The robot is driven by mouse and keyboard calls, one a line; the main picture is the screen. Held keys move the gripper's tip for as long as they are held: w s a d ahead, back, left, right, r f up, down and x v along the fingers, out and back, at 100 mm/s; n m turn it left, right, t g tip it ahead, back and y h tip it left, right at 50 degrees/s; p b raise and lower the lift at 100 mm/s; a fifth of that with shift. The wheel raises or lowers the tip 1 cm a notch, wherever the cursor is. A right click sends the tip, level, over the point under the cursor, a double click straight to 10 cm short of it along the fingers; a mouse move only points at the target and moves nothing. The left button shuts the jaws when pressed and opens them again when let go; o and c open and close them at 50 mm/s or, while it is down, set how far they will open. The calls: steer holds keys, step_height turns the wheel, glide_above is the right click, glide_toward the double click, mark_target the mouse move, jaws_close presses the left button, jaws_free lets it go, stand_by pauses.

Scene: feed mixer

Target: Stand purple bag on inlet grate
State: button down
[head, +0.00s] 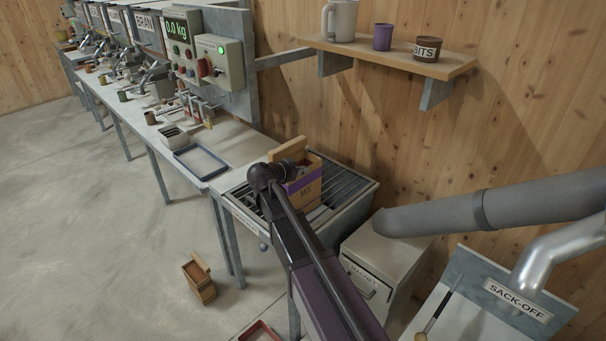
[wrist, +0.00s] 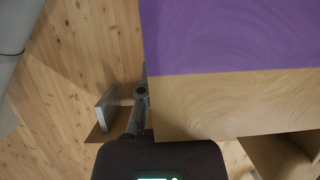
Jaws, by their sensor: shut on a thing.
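My gripper (wrist: 140,93) is shut on the bag, which also fills the upper right of the wrist view (wrist: 235,100). In the head view my wrist hides most of the gripper and part of the bag's left side.
A shelf (head: 445,66) with a jug, a purple cup and a BITS pot hangs behind the grate. A blue-rimmed tray (head: 200,162) lies on the bench to the left. A grey pipe (head: 480,210) and the magnet box (head: 385,260) are right.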

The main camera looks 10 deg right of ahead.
steer(key=shift+f, duration=0.15)
steer(key=c, duration=0.8)
jaws_free()
steer(key=shift+r, duration=0.25)
steer(key=shift+s+a+r, duration=0.1)
steer(key=shift+s+a, duration=0.05)
steer(key=shift+a, duration=0.05)
steer(key=p+v, duration=0.4)
steer(key=v, duration=0.7)
steer(key=shift+s+a+p, duration=0.15)
steer(key=shift+s+p, duration=0.05)
steer(key=shift+p, duration=0.1)
